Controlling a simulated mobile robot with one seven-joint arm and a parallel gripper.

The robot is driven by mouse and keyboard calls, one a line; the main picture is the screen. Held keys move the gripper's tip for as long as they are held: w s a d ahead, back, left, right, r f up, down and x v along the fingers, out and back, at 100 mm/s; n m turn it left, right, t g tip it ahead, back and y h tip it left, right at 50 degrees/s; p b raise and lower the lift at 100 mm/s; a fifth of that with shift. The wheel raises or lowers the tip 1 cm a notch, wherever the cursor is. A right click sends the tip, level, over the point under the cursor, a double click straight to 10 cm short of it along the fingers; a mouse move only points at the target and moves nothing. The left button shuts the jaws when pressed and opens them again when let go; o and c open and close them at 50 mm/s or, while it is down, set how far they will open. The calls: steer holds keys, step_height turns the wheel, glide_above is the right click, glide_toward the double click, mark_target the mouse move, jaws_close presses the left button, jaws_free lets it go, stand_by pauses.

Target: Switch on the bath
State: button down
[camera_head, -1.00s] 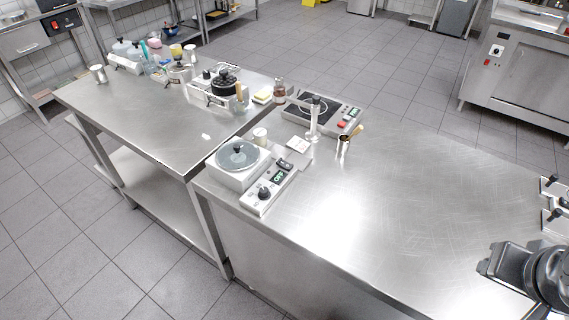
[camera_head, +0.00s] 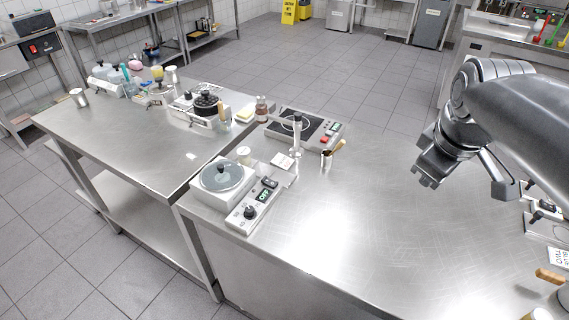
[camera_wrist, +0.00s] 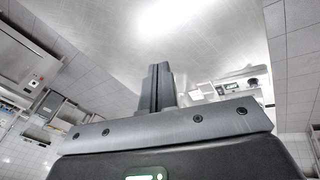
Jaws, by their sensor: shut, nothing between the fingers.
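A white square bath (camera_head: 222,184) with a round glass lid and black lid knob stands near the left front corner of the nearer steel table. Its control panel (camera_head: 252,205) faces front right, with a black dial, a display reading OFF and a small dark switch at the far end. My gripper (camera_head: 424,179) is shut and empty above the right half of this table, well to the right of the bath and apart from it. In the wrist view my closed fingers (camera_wrist: 157,85) point out over the steel surface.
Behind the bath are a hotplate (camera_head: 305,128) with a red switch, an upright metal stand and a small cup (camera_head: 327,158) with a wooden-handled tool. More equipment stands on the left table (camera_head: 120,140). The middle of the nearer table is clear.

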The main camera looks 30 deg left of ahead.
steer(key=w+a+n+g, duration=0.1)
steer(key=w+a+n, duration=0.3)
steer(key=a+n, duration=0.3)
steer(key=n+g, duration=0.3)
steer(key=n, duration=1.2)
glide_above(265, 178)
steer(key=d, duration=0.3)
step_height(265, 178, down, 7)
steer(key=shift+a+y, duration=0.25)
steer(key=shift+y, duration=0.15)
steer(key=shift+f, duration=0.15)
steer(key=f, duration=0.4)
steer(key=a+f, duration=0.1)
steer(key=f, duration=0.4)
steer(key=a+f, duration=0.1)
steer(key=f, duration=0.3)
steer(key=shift+f, duration=0.35)
